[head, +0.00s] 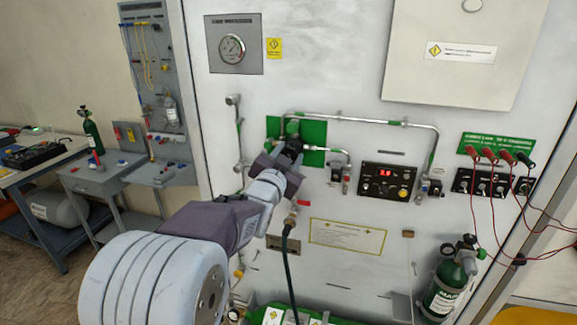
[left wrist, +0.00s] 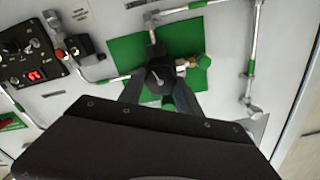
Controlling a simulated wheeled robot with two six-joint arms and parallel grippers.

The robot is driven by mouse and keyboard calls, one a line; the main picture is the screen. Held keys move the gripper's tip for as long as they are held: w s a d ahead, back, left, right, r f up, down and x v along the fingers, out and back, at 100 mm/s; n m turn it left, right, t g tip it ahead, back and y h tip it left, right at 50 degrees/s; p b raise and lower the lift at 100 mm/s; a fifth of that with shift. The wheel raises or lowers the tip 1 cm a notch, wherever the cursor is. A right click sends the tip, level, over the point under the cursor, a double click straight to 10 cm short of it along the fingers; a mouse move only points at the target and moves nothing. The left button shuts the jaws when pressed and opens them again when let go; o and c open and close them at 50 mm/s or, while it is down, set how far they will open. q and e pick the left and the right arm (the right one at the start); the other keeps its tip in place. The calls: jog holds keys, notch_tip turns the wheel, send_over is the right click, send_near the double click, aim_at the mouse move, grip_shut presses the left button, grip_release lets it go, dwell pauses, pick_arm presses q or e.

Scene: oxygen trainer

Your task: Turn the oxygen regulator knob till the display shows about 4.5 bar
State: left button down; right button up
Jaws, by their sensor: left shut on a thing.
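The black regulator knob (left wrist: 160,75) sits in front of a green plate (left wrist: 126,50) on the white panel. In the left wrist view my left gripper's fingers (left wrist: 160,95) are on both sides of the knob, shut on it. In the head view my left gripper (head: 288,155) reaches the green plate (head: 314,140) and hides most of the knob. The display (head: 384,173) glows red on a black box right of the plate; its digits are too small to read surely. It also shows tilted in the left wrist view (left wrist: 36,76). My right gripper is not in view.
Metal pipes (head: 360,118) run around the plate, with valves beside the display box. A round gauge (head: 232,48) is at upper left. Red cables (head: 490,200) hang at right, near a green cylinder (head: 447,285). A hose (head: 288,260) hangs below my gripper.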

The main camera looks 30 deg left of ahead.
pick_arm(q)
jog(key=m+b, duration=0.2)
jog(key=shift+f+m+b, duration=0.25)
jog(key=shift+m+b, duration=0.05)
jog(key=shift+b, duration=0.1)
jog(key=shift+r+m+b, duration=0.1)
jog(key=shift+m+b, duration=0.45)
jog(key=shift+m, duration=0.05)
jog(key=c, duration=0.8)
grip_release()
jog(key=shift+r, duration=0.1)
jog(key=shift+c, duration=0.2)
